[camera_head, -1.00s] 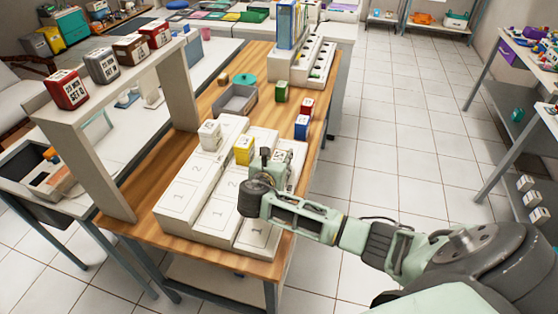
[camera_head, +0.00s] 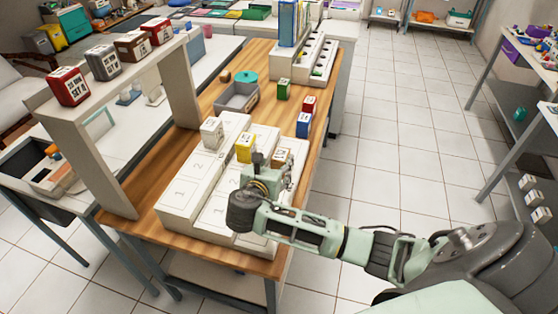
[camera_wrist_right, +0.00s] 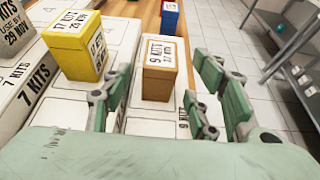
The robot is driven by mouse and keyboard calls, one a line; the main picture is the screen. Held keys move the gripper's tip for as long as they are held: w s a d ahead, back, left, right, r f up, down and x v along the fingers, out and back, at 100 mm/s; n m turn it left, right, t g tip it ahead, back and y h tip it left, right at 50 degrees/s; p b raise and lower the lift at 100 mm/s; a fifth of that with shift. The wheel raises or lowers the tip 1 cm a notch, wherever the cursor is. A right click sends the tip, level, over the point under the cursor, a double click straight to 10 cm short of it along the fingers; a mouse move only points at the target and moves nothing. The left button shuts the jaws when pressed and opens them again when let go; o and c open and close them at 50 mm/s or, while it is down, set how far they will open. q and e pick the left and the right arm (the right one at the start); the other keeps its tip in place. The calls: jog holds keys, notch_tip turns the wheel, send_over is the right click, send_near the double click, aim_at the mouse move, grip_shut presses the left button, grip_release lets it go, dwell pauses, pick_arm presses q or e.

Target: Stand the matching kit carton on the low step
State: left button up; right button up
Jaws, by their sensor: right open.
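An orange-brown carton (camera_head: 282,157) labelled "9 KITS" stands upright on the low right step (camera_head: 257,246) of a white three-level step block. It also shows in the right wrist view (camera_wrist_right: 159,80). A yellow carton (camera_head: 245,149) labelled "17 KITS" (camera_wrist_right: 76,48) stands on the middle step (camera_head: 217,209). My left gripper is out of view.
A blue box (camera_head: 303,125), a red box (camera_head: 308,107) and a green box (camera_head: 283,90) stand behind the block. A grey tray (camera_head: 238,98) sits farther back. A raised white shelf (camera_head: 120,80) with several boxes stands on the left.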

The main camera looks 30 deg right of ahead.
jog(key=v, duration=0.5)
jog(key=shift+a, duration=0.1)
